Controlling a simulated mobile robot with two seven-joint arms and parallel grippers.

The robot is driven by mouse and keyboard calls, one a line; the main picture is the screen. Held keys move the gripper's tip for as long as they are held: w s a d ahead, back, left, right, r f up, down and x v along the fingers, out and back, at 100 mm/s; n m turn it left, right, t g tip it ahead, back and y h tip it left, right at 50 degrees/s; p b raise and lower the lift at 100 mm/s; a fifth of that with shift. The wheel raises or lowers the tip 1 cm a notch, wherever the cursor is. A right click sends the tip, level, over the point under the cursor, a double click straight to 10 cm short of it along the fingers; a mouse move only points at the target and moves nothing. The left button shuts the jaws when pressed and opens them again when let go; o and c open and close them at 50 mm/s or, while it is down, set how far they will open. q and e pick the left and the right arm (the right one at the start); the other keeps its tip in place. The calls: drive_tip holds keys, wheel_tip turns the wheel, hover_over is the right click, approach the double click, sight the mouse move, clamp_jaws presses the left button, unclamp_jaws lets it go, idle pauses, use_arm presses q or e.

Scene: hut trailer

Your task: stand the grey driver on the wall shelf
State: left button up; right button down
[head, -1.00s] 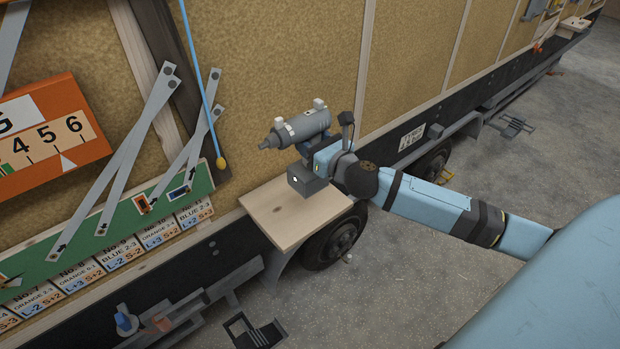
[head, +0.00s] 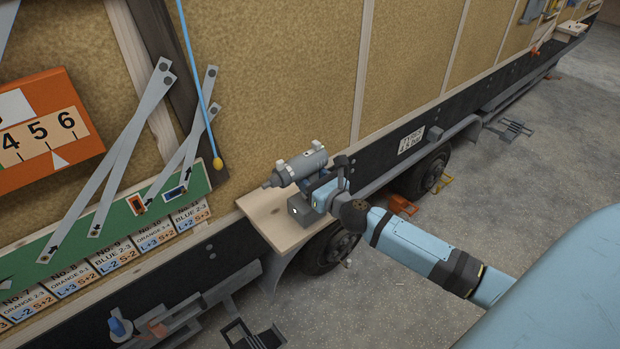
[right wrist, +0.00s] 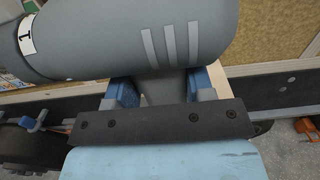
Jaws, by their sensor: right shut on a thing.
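The grey driver (head: 301,166) is upright, with its barrel pointing left and its block-shaped base at the bottom. My right gripper (head: 314,187) is shut on the driver's handle. In the right wrist view the blue fingers (right wrist: 162,88) sit either side of the handle, under the grey barrel (right wrist: 130,38) with its pale stripes and a "1" label. The wall shelf (head: 277,236) is a pale wooden board on the trailer side. The driver's base is over the shelf's right part, on it or just above it; I cannot tell which. My left gripper is not in view.
A blue cord (head: 191,75) with a yellow end hangs left of the shelf. A green board (head: 125,217) with grey levers and an orange number panel (head: 45,130) are on the wall further left. A wheel (head: 325,252) is below the shelf. The shelf's front left part is bare.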

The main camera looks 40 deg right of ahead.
drive_tip(key=shift+c, duration=2.4)
unclamp_jaws()
drive_tip(key=o, duration=0.5)
drive_tip(key=s, duration=0.6)
drive_tip(key=shift+s+d+f, duration=0.1)
drive_tip(key=shift+s+d, duration=0.15)
drive_tip(key=shift+s, duration=0.1)
drive_tip(key=s+b, duration=0.1)
drive_tip(key=s, duration=0.4)
drive_tip(key=shift+s+d, duration=0.2)
